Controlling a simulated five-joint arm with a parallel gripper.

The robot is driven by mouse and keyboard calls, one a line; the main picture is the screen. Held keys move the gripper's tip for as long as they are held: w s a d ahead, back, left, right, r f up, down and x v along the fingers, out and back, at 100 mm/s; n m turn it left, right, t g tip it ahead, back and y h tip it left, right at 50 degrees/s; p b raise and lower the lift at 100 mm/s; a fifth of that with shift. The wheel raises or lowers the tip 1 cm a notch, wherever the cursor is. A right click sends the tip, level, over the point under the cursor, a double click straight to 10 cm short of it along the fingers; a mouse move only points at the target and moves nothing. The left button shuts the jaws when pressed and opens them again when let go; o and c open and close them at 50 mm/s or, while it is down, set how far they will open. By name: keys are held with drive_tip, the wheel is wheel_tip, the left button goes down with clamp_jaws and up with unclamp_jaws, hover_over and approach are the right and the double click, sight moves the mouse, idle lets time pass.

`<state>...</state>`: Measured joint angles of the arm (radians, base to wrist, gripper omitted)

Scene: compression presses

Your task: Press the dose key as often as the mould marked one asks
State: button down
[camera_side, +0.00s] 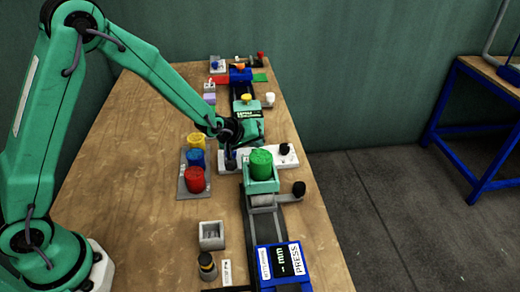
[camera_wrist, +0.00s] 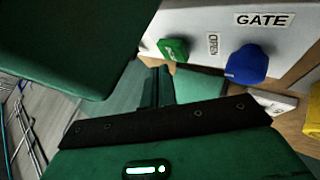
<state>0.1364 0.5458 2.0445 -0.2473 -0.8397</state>
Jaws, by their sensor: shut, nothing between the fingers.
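My gripper (camera_side: 231,153) is shut and empty, pointing down at the left end of a long white panel (camera_side: 258,160) with a black knob (camera_side: 284,149). In the wrist view its dark fingers (camera_wrist: 160,86) are together, near a pale panel (camera_wrist: 200,20) lettered GATE and OPEN. A green key-like block (camera_wrist: 173,50) and a blue knob (camera_wrist: 247,63) are on or beside that panel. Whether the fingers touch anything I cannot tell. I can read no mark one and no dose label.
A blue press (camera_side: 280,264) sits on the near rail. A grey open box (camera_side: 211,235) and a dark post (camera_side: 207,265) stand nearby. Bare wood lies at left.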

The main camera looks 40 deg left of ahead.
drive_tip(key=shift+f, duration=0.15)
drive_tip(key=shift+a+f, duration=0.1)
drive_tip(key=shift+f, duration=0.2)
drive_tip(key=shift+f, duration=0.55)
idle(1.3)
drive_tip(key=shift+r, duration=0.15)
idle(0.3)
drive_tip(key=shift+r, duration=0.85)
drive_tip(key=shift+r, duration=2.5)
idle(0.9)
